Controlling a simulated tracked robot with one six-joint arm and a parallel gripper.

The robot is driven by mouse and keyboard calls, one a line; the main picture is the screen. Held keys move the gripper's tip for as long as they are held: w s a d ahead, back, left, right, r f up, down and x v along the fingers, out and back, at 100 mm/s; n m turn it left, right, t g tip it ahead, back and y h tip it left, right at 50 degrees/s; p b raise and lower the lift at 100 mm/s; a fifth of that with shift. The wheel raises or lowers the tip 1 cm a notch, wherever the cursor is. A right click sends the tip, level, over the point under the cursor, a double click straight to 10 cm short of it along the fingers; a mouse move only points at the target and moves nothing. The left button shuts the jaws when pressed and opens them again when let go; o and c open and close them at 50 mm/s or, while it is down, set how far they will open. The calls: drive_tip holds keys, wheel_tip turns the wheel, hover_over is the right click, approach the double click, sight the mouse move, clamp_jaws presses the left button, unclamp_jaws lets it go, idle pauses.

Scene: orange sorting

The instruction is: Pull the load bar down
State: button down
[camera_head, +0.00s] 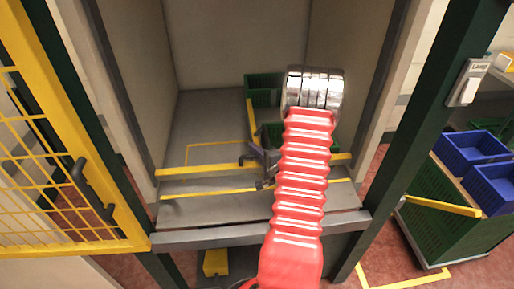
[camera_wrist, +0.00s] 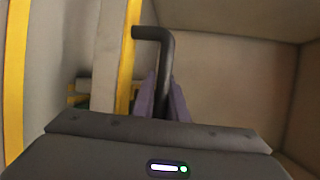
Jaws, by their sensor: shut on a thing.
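A black bent handle (camera_wrist: 167,66) joins a yellow bar (camera_wrist: 128,65) in the wrist view; I take this to be the load bar. My gripper (camera_wrist: 164,98) has its two purple fingers shut around the handle's straight part, below the bend. In the head view my gripper (camera_head: 263,160) is partly hidden behind my red arm, at the front of the grey bay. A yellow bar (camera_head: 205,169) runs across the bay there, partly hidden by the arm. The handle cannot be made out in the head view.
A yellow mesh door (camera_head: 40,160) with a black handle stands open at left. Green crates (camera_head: 263,82) sit at the back of the bay. A dark green post (camera_head: 425,120) bears a lamp switch (camera_head: 468,85). Blue bins (camera_head: 470,147) stand at right.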

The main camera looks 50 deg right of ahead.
drive_tip(key=shift+s+f, duration=0.2)
drive_tip(key=shift+f, duration=0.3)
drive_tip(key=c, duration=2)
unclamp_jaws()
drive_tip(key=shift+c, duration=0.2)
drive_tip(key=v, duration=1.3)
drive_tip(key=shift+s+r, duration=0.25)
drive_tip(key=shift+a, duration=0.1)
